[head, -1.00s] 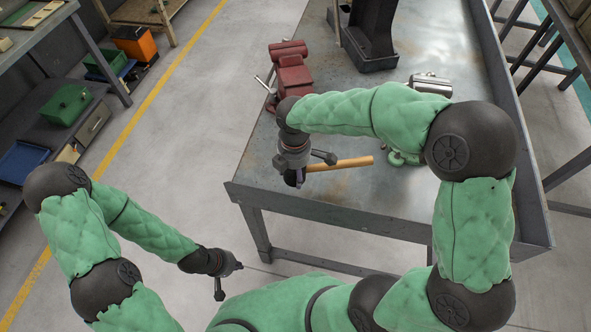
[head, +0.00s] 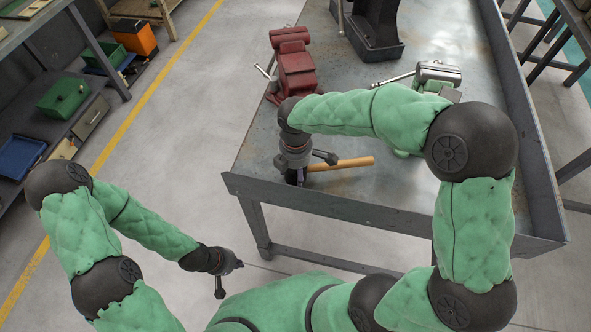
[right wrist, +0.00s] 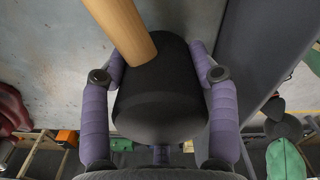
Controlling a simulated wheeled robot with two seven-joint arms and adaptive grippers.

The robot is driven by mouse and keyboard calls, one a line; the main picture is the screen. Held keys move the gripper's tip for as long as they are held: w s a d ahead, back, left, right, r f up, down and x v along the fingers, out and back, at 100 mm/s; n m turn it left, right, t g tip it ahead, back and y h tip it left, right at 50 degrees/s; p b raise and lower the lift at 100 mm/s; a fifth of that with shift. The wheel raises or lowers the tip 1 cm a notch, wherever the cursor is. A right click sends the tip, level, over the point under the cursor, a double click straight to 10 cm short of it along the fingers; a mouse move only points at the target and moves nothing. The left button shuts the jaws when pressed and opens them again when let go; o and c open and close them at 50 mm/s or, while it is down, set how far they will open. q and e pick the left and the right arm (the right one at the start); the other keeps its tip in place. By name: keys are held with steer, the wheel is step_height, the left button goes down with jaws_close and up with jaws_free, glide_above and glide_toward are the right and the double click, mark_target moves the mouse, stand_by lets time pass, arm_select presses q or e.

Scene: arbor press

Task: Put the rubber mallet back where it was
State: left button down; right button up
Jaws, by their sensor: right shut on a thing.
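The rubber mallet has a black head (right wrist: 160,95) and a light wooden handle (head: 342,163). In the right wrist view its handle (right wrist: 122,32) runs up and left from the head. My right gripper (right wrist: 160,66) has its purple fingers on both sides of the head. In the head view my right gripper (head: 293,178) is over the bench's near left corner, with the handle pointing right; the head is mostly hidden. I cannot tell how high the mallet is over the bench. My left gripper (head: 238,265) is off the bench at lower left, its fingers too small to read.
The metal bench (head: 255,178) has a red vise (head: 295,72) at its left edge and a dark press base (head: 372,38) behind. A shiny metal piece (head: 440,72) stands right of centre, with green items partly hidden behind my right arm. A shelf (head: 85,105) stands far left.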

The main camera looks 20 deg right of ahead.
steer(key=shift+f+b, duration=0.35)
steer(key=shift+f, duration=0.25)
steer(key=o, duration=1.6)
step_height(320, 180, up, 12)
